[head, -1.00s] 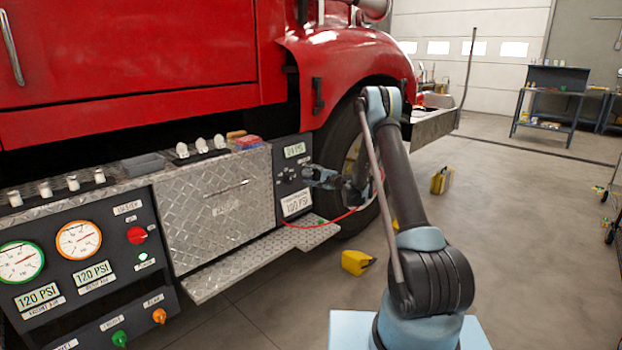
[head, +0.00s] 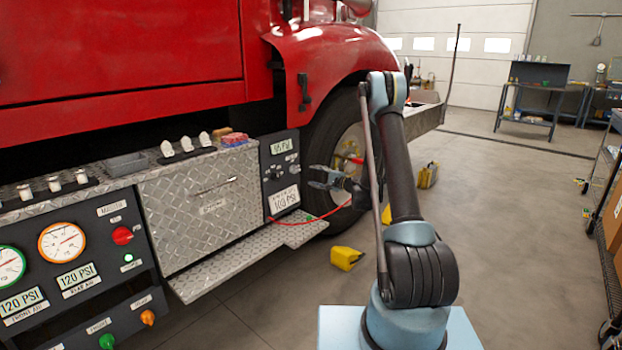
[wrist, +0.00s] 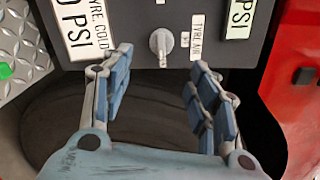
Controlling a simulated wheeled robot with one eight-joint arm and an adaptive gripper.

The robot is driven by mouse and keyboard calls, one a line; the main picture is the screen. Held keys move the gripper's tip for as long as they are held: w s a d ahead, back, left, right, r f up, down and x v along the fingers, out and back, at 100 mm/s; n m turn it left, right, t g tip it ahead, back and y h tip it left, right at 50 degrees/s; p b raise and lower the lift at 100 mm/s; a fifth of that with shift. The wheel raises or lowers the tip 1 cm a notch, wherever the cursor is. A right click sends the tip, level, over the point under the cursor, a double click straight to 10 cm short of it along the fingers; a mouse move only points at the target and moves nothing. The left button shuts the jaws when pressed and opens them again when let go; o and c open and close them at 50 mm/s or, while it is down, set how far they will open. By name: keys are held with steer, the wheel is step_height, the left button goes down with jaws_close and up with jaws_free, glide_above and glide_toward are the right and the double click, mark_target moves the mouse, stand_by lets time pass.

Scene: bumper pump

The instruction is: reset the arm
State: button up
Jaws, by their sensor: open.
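My arm (head: 405,175) rises from its base and bends over toward the red truck. My gripper (head: 318,177) is open and empty, in front of the truck's front wheel and to the right of the tyre-air panel (head: 281,170). In the wrist view, the two blue-padded fingers (wrist: 160,98) are spread apart below a metal knob (wrist: 162,42) on that panel. Nothing shows between the fingers.
A red hose (head: 315,216) runs from the panel side toward the wheel. A diamond-plate step (head: 240,259) juts out below. Yellow chocks (head: 346,257) stand on the floor. A shelf cart (head: 606,200) is at the right edge.

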steer(key=shift+s+r, duration=0.1)
stand_by(0.3)
steer(key=s+d+r+n+g+h, duration=0.2)
steer(key=s+r+n+g, duration=0.15)
steer(key=s+r, duration=0.7)
steer(key=s+d+r+n+g+h, duration=0.1)
steer(key=s+d+r+n+h, duration=0.1)
steer(key=s, duration=0.5)
steer(key=s+d+r+n+h, duration=0.1)
steer(key=s+d+r+n, duration=0.15)
steer(key=s, duration=0.45)
steer(key=s+d+f+n+g+h, duration=0.1)
steer(key=s+d, duration=0.4)
steer(key=s, duration=0.7)
steer(key=s+d+f+n+g+h, duration=0.1)
steer(key=s+d+f+h, duration=0.3)
steer(key=s, duration=0.8)
steer(key=s+d+f+n+g+h, duration=0.1)
steer(key=s+d+f+g+h, duration=0.1)
steer(key=s+d, duration=0.5)
steer(key=s+f+h, duration=0.1)
steer(key=s, duration=0.3)
steer(key=shift+s+f+h, duration=0.25)
steer(key=shift+s+h, duration=0.05)
steer(key=shift+s, duration=0.1)
